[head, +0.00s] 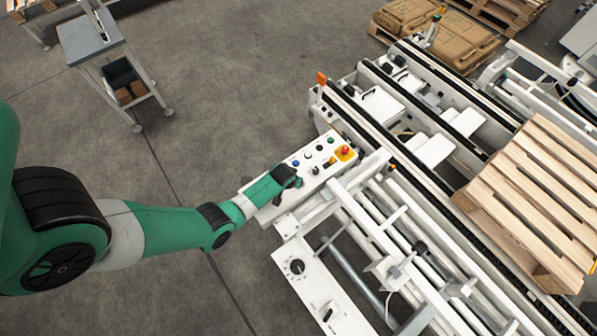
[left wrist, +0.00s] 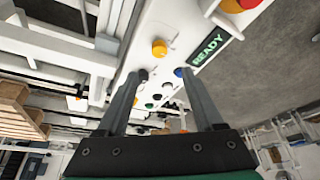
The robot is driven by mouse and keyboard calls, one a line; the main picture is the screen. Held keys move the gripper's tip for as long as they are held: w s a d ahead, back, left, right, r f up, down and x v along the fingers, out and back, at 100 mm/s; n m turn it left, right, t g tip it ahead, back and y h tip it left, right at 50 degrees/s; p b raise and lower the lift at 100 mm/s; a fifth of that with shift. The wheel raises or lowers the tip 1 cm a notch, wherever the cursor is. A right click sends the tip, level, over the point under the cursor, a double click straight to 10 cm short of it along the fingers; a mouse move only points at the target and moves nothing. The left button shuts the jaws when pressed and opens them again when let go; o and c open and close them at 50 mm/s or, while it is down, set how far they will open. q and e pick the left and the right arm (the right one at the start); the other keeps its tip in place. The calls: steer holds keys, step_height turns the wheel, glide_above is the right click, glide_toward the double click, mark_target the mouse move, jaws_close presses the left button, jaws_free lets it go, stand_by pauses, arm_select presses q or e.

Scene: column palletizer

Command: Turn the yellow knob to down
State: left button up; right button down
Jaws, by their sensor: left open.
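The yellow knob (left wrist: 159,47) is round and sits on the white control panel (left wrist: 142,62), beyond my left fingertips in the left wrist view. Which way it points is too small to tell. My left gripper (left wrist: 160,76) is open, with its two fingers spread over the panel and nothing between them in its grip. A blue button (left wrist: 178,72) is close to the right fingertip, and small black and white controls show between the fingers. In the head view my left gripper (head: 290,179) is over the near part of the panel (head: 272,209). My right gripper is not in view.
A red mushroom button (head: 345,150) on a yellow base is at the panel's far end. A READY display (left wrist: 209,47) is beside the blue button. White conveyor frames and a wooden pallet (head: 540,190) fill the right. A grey cart (head: 92,37) stands on open floor.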

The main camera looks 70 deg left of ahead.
arm_select(q)
steer(key=b+x, duration=0.9)
steer(key=x, duration=0.2)
steer(key=shift+w+a+f, duration=0.1)
steer(key=shift+w+f, duration=0.05)
steer(key=shift+f, duration=0.1)
steer(key=shift+r, duration=0.1)
jaws_close()
